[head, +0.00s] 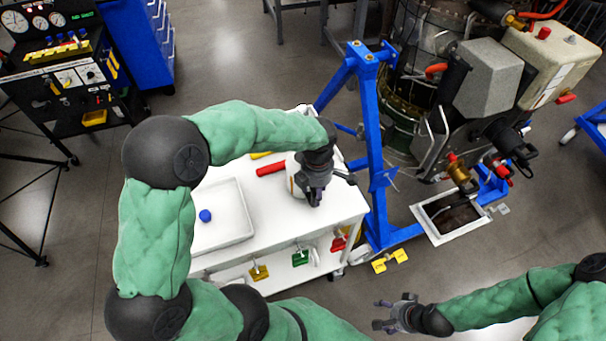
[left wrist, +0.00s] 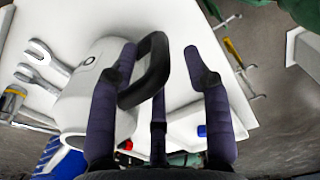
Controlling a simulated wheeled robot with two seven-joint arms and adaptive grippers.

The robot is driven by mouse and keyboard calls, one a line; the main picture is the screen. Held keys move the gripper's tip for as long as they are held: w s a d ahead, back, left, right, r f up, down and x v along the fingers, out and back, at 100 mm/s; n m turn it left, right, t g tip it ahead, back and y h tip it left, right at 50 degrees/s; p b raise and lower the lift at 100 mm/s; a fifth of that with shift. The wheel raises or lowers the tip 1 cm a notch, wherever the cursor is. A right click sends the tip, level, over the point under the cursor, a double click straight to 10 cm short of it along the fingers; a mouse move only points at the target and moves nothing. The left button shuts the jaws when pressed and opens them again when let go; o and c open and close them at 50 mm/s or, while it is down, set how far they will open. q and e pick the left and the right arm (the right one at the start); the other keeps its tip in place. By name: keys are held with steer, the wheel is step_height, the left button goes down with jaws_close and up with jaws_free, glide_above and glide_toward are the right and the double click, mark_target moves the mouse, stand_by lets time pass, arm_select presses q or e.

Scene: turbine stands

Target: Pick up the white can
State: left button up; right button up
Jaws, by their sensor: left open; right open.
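The white can (left wrist: 82,105) has a black handle (left wrist: 152,72) and fills the left part of the left wrist view. In the head view the can (head: 294,184) stands on the white cart top (head: 258,205), mostly hidden by my left gripper. My left gripper (head: 316,198) is open right at the can. In the left wrist view its fingers (left wrist: 158,75) are spread, with one finger over the can's side and the handle showing between them. I cannot tell whether they touch. My right gripper (head: 388,314) is open and empty, low over the floor.
A white tray (head: 222,245) with a blue cap (head: 205,215) lies on the cart's left. A red tool (head: 271,169) lies behind the can. Wrenches (left wrist: 40,75) lie beside it. A blue stand (head: 370,150) with the turbine rises close to the cart's right.

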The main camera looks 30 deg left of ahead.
mark_target(314, 199)
arm_select(q)
step_height(314, 199, down, 5)
steer(key=shift+a+f+b, duration=0.1)
steer(key=shift+b, duration=0.7)
jaws_close()
